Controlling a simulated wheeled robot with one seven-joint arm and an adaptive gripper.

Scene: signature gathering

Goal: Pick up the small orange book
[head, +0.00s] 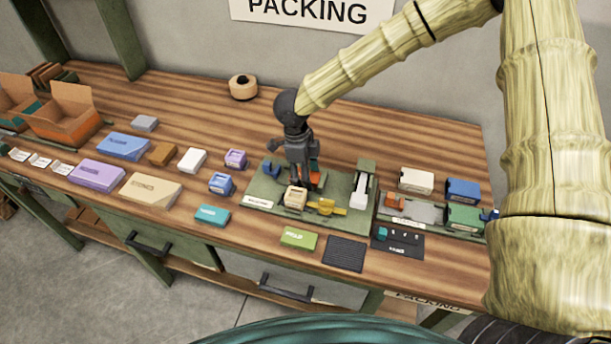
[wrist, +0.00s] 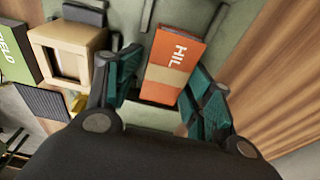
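The small orange book (wrist: 178,58) shows in the wrist view with the letters "HIL" and a tan band across it. It lies on the green tray (head: 335,203), between the two fingers of my gripper (wrist: 165,90). The fingers are apart, with a visible gap on the book's left side; the right finger is close to its edge, and I cannot tell if it touches. In the head view the book (head: 315,178) is a small orange patch, mostly hidden behind my gripper (head: 306,180).
A tan box (head: 295,198) and a yellow tool (head: 327,208) sit beside the book on the tray. A white-topped upright part (head: 359,190) stands to the right. A green book (head: 299,238) and a dark ribbed mat (head: 345,253) lie at the front.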

